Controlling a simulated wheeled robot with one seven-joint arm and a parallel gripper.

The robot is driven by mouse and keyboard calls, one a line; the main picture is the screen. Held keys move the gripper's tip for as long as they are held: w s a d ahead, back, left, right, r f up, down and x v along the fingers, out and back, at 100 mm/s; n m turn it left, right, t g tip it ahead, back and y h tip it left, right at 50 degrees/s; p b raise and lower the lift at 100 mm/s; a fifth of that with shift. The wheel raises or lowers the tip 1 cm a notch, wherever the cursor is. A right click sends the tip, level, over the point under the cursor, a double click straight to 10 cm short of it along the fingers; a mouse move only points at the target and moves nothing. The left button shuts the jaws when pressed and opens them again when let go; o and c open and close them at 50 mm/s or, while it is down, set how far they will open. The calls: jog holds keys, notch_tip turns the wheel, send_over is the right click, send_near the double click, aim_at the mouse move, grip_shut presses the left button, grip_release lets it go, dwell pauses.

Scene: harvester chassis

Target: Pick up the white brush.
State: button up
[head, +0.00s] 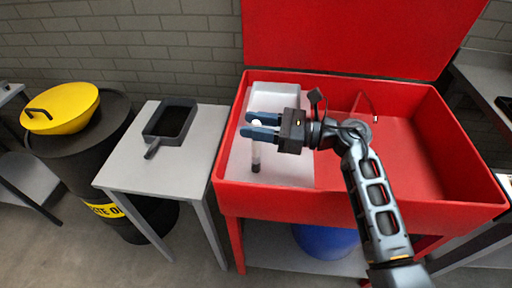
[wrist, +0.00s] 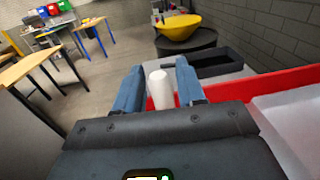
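The white brush (head: 256,155) is upright with its dark end down, over the white basin on the left side of the red sink. My gripper (head: 257,126) reaches in from the right and is level. Its two blue fingers lie on either side of the brush's upper end. In the wrist view the brush's rounded white top (wrist: 161,90) stands between the fingers of my gripper (wrist: 161,75), close to both. I cannot tell whether the fingers press on it, or whether its lower end touches the basin.
The red sink (head: 425,195) has raised walls around the basin (head: 285,173). A grey table (head: 123,175) with a black tray (head: 170,122) stands to the left. Beyond it is a black barrel (head: 80,143) with a yellow lid (head: 65,108). The sink's right side is mostly clear.

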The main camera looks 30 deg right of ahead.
grip_shut()
jog(key=shift+r, duration=0.2)
dwell(0.3)
